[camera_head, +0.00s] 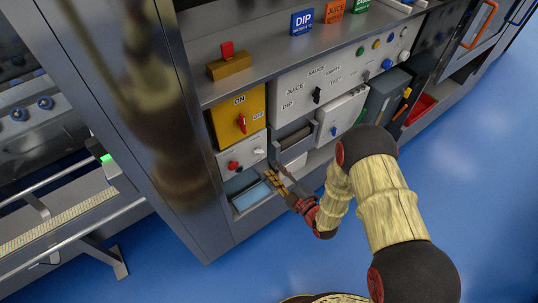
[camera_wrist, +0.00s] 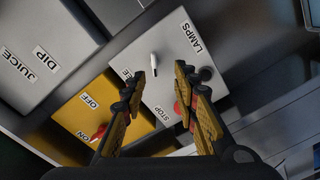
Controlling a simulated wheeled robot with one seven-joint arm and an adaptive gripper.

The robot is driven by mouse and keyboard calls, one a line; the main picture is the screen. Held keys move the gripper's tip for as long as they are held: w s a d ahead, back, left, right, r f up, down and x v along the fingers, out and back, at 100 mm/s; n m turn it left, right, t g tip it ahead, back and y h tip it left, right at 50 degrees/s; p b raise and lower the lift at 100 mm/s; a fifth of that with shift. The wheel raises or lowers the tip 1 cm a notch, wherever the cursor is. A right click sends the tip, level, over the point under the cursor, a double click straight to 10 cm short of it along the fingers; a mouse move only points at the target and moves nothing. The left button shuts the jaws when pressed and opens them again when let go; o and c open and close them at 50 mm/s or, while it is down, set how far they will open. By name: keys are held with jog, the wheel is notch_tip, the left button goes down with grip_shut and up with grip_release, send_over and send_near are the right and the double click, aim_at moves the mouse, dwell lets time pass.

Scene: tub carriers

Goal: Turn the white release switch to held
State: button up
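The white release switch (camera_head: 259,152) is a small lever on a pale panel (camera_head: 243,154) below the yellow ON/OFF box. In the wrist view, the white switch (camera_wrist: 154,63) lies between and just beyond my fingertips, pointing roughly up and down the picture. No contact with it is visible. My gripper (camera_head: 276,178) is open and empty in front of the panel; its two fingers also show in the wrist view (camera_wrist: 158,74). The panel carries the words STOP and LAMPS and a partly covered word. I cannot read "held". A red button (camera_wrist: 178,107) sits beside my right finger.
The yellow box (camera_head: 240,116) with a red ON/OFF switch (camera_head: 242,124) is above the panel. A grey drawer-like tray (camera_head: 293,139) is to its right, and a blue-bottomed bin (camera_head: 251,197) lies below. Blue floor is clear in front.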

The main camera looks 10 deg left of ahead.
aim_at(260, 153)
jog(key=shift+n, duration=0.3)
jog(key=shift+r+b+x, duration=0.2)
jog(key=shift+b+x, duration=0.1)
jog(key=shift+x, duration=1)
jog(key=shift+r+b+x, duration=0.15)
jog(key=shift+b+x, duration=0.1)
jog(key=shift+x, duration=1.1)
jog(key=shift+r+b+x, duration=0.2)
jog(key=shift+b+x, duration=0.1)
jog(key=shift+x, duration=1)
jog(key=shift+c, duration=1)
grip_shut()
